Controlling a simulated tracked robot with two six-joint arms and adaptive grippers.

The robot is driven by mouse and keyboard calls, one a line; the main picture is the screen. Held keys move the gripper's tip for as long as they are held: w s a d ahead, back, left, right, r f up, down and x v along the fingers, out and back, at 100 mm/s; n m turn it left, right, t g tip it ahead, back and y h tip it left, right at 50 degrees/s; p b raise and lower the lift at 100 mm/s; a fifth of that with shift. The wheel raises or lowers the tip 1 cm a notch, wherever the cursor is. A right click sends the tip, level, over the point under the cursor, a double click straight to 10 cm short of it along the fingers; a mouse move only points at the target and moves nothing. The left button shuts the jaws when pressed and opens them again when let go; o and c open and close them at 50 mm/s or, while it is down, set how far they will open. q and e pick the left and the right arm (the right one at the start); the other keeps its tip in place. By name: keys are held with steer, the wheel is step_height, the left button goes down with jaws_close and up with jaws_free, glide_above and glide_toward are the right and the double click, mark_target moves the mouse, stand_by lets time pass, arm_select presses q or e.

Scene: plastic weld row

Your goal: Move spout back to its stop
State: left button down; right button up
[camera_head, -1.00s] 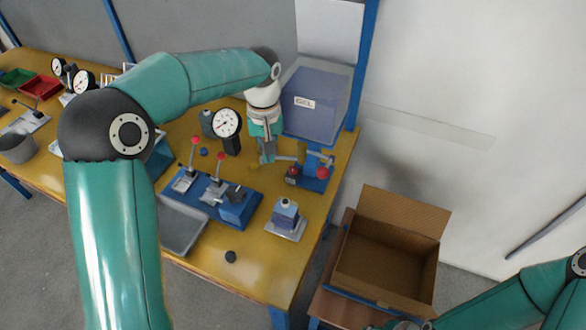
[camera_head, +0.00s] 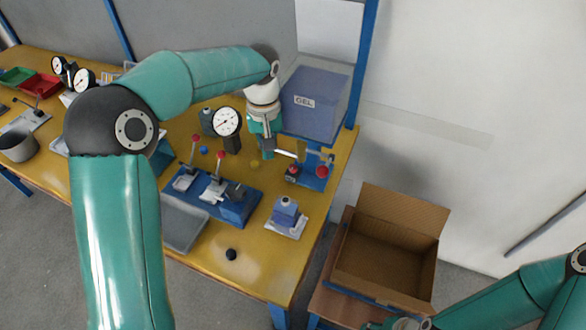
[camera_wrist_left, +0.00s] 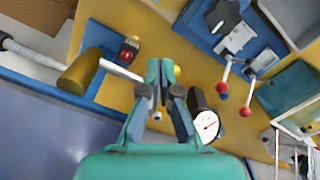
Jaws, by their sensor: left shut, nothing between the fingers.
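The spout (camera_head: 285,153) is a thin pale tube reaching left from a blue stand (camera_head: 325,172) in front of the GEL tank. In the left wrist view the spout (camera_wrist_left: 121,71) runs from beside a brass cylinder (camera_wrist_left: 80,73) to my fingers. My left gripper (camera_head: 267,154) is shut and empty at the spout's free end. In the left wrist view its fingertips (camera_wrist_left: 160,66) are together beside that end, partly covering it. I cannot tell whether they touch. The stop is not clearly visible.
The GEL tank (camera_head: 316,103) stands close behind my left gripper. A dial gauge (camera_head: 228,122) and a blue base (camera_head: 220,195) with red-knobbed levers stand left. An open carton (camera_head: 385,250) is right of the table.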

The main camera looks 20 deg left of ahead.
arm_select(q)
steer(key=shift+s, duration=0.1)
step_height(320, 180, up, 7)
steer(key=s+p, duration=0.1)
steer(key=p, duration=0.4)
stand_by(0.4)
steer(key=shift+s, duration=0.2)
stand_by(0.3)
